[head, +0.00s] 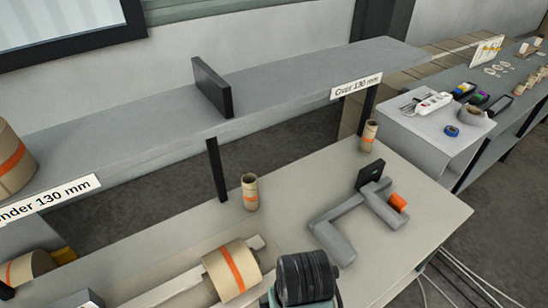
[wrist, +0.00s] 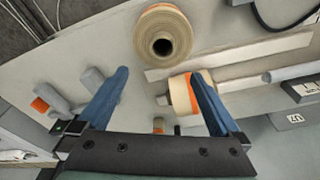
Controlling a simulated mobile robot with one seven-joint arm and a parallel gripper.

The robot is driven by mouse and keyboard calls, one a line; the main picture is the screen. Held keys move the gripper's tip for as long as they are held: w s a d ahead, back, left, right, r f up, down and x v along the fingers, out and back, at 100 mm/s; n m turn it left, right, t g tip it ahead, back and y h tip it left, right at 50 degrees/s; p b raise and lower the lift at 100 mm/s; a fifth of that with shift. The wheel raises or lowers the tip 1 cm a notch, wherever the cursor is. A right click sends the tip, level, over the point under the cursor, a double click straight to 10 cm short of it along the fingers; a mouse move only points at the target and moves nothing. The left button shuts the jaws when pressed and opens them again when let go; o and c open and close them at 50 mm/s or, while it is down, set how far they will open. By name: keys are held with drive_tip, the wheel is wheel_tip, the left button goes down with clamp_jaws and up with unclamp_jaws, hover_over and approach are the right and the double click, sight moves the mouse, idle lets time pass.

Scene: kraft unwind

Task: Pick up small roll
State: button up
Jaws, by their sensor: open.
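Another small roll (head: 369,135) of similar look stands farther right along the back edge. In the wrist view, my gripper (wrist: 157,73) is open, with two blue fingers spread and nothing between them. My fingers are not visible in the head view.
A larger orange-banded roll (head: 232,270) sits on a pale bar. A grey bracket with an orange knob (head: 397,202) lies right on the bench. A large hollow-cored roll (wrist: 163,35) tops the wrist view. A shelf (head: 290,85) with a black divider (head: 212,87) runs behind.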

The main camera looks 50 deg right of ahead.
drive_tip(key=f, duration=0.4)
drive_tip(key=f+p, duration=0.1)
drive_tip(key=f, duration=0.2)
drive_tip(key=shift+w+d, duration=0.2)
drive_tip(key=shift+w, duration=0.05)
drive_tip(key=shift+w+f+p, duration=0.2)
drive_tip(key=shift+f+p, duration=0.05)
drive_tip(key=shift+f, duration=0.7)
drive_tip(key=shift+w+f+p, duration=0.15)
drive_tip(key=shift+f+p, duration=0.1)
drive_tip(key=shift+f, duration=0.7)
drive_tip(key=shift+w+f+p, duration=0.2)
drive_tip(key=shift+f+p, duration=0.05)
drive_tip(key=shift+f, duration=0.7)
drive_tip(key=shift+c, duration=0.3)
clamp_jaws()
drive_tip(key=shift+w+r, duration=0.1)
